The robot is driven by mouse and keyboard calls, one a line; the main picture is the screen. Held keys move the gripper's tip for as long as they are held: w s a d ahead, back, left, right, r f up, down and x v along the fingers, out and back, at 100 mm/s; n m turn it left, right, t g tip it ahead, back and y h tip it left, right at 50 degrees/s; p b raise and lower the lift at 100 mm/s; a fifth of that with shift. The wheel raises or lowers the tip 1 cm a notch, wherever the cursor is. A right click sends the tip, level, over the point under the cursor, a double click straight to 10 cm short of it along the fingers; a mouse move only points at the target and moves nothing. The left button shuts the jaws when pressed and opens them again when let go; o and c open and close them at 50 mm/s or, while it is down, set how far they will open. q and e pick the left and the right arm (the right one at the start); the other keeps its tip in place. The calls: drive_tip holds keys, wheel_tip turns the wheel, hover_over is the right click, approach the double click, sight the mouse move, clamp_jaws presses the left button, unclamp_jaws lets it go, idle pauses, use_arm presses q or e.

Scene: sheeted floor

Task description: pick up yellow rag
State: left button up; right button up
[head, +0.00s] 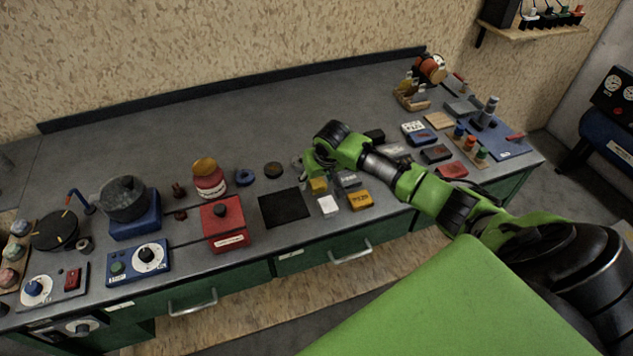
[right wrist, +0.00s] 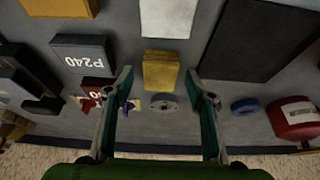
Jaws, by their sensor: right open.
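The yellow rag (head: 318,185) is a small folded block-like piece lying on the grey workbench, just below the end of my right arm in the head view. In the right wrist view the yellow rag (right wrist: 161,70) lies between the two fingertips of my right gripper (right wrist: 160,75), with clear space on both sides. The right gripper is open and holds nothing; in the head view its fingers are partly hidden by the wrist. I cannot tell the exact height of the fingertips over the bench. My left gripper is out of view.
A white block (head: 328,206) lies close to the rag, with a yellow-orange box (head: 359,199) to its right. A black square pad (head: 284,207) lies to its left. A grey P240 block (right wrist: 84,53) and a round grey disc (right wrist: 165,104) are near the fingers. The bench's back middle is clear.

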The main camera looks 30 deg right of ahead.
sight(317, 182)
drive_tip(key=c, duration=1.2)
drive_tip(key=shift+r+b, duration=0.35)
drive_tip(key=shift+r, duration=0.05)
wheel_tip(317, 182, up, 3)
drive_tip(key=shift+a+f+b, duration=0.15)
drive_tip(key=shift+b, duration=0.45)
drive_tip(key=s+a+r+b, duration=0.1)
drive_tip(key=s+a+r, duration=0.2)
drive_tip(key=s+a+r+b, duration=0.1)
drive_tip(key=s+a+r, duration=0.2)
drive_tip(key=a, duration=0.1)
drive_tip(key=s+a+r, duration=0.3)
drive_tip(key=shift+a+r+b, duration=0.2)
drive_tip(key=shift+r+b, duration=0.1)
drive_tip(key=shift+b, duration=0.1)
